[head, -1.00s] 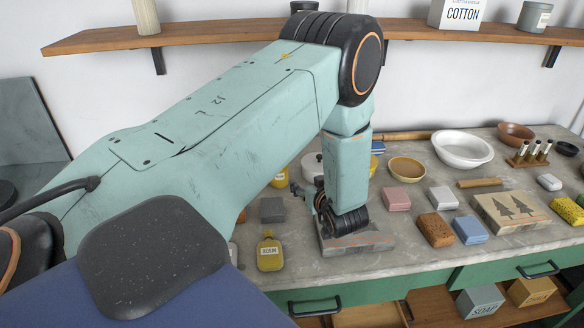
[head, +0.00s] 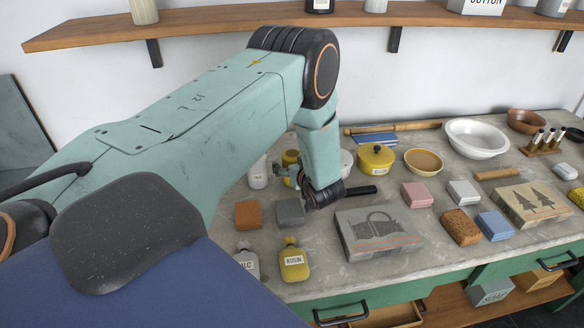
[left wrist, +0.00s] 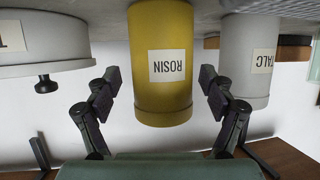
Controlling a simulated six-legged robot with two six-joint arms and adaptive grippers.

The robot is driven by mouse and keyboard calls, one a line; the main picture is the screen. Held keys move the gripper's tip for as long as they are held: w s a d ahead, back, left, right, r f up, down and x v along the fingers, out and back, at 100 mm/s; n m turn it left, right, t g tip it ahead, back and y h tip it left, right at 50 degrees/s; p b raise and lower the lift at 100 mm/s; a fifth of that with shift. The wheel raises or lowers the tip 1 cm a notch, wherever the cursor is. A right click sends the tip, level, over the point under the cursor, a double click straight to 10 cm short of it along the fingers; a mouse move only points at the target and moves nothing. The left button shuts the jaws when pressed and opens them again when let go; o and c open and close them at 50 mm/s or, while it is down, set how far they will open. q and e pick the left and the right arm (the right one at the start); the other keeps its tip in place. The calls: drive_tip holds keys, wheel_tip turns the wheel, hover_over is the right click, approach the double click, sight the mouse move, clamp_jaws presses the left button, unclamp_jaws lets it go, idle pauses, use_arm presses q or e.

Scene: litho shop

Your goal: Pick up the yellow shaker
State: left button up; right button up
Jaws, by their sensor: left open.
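The yellow shaker (head: 290,157) stands on the bench, partly hidden behind my left gripper (head: 282,174) in the head view. In the left wrist view, which is upside down, the yellow shaker (left wrist: 161,100) carries a ROSIN label. It sits between the two spread fingers of my left gripper (left wrist: 160,88). Gaps show on both sides, and the fingers look apart from it. My right gripper is not in view.
A white TALC shaker (left wrist: 247,75) stands close beside the yellow one. A white lidded pot (left wrist: 45,40) is on its other side. A yellow ROSIN bottle (head: 294,264), grey block (head: 291,212) and printing stone (head: 378,232) lie nearer the front edge.

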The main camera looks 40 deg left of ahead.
use_arm(q)
drive_tip(key=shift+s+r, duration=0.15)
drive_tip(key=shift+s, duration=0.15)
drive_tip(key=shift+c, duration=0.6)
drive_tip(key=shift+w, duration=0.3)
drive_tip(key=c, duration=0.6)
drive_tip(key=shift+s, duration=0.2)
drive_tip(key=c, duration=0.4)
drive_tip(key=shift+c, duration=1)
drive_tip(key=shift+w, duration=0.1)
drive_tip(key=shift+c, duration=0.4)
